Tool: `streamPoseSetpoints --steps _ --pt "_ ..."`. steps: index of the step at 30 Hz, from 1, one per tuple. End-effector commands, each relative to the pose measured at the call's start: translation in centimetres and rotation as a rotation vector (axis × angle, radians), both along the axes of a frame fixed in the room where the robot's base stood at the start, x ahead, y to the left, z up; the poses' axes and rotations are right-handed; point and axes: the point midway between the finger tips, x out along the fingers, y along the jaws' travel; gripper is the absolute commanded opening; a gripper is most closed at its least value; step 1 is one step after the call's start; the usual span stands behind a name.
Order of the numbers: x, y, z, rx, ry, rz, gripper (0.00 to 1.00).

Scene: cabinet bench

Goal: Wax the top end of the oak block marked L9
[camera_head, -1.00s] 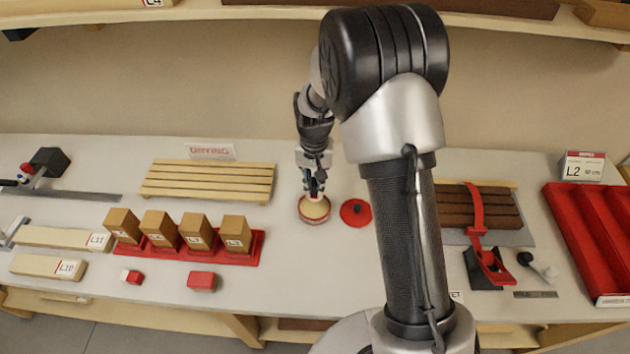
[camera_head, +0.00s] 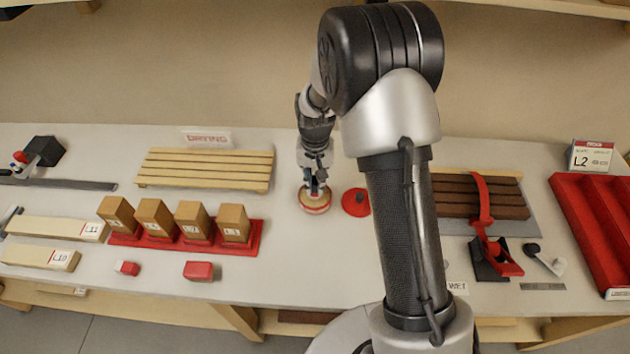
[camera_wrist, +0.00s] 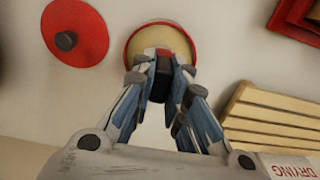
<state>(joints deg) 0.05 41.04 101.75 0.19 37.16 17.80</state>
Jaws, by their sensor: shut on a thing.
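My gripper (camera_head: 317,189) points down over the open round red tin (camera_head: 314,209) of pale wax. In the wrist view my gripper (camera_wrist: 162,76) is shut on a small red-and-dark piece (camera_wrist: 162,64), which looks like an applicator. Its lower end is over the wax in the tin (camera_wrist: 131,47); I cannot tell whether it touches. Several oak blocks stand upright in a red rack (camera_head: 255,240) to the left, including the rightmost block (camera_head: 234,223). They bear white labels too small to read surely, so I cannot pick out L9.
The red lid (camera_head: 356,202) lies right of the tin. A slatted drying rack (camera_head: 205,168) is behind the blocks. Two red pieces (camera_head: 199,271) lie in front. Pale boards (camera_head: 40,257) lie at left. A red clamp (camera_head: 482,215) and red tray (camera_head: 600,235) are at right.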

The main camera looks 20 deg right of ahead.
Motion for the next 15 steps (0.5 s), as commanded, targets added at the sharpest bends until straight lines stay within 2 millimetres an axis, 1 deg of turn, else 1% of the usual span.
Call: streamPoseSetpoints --steps 15 --pt "0.00 0.00 -0.35 0.000 0.000 0.000 0.00"
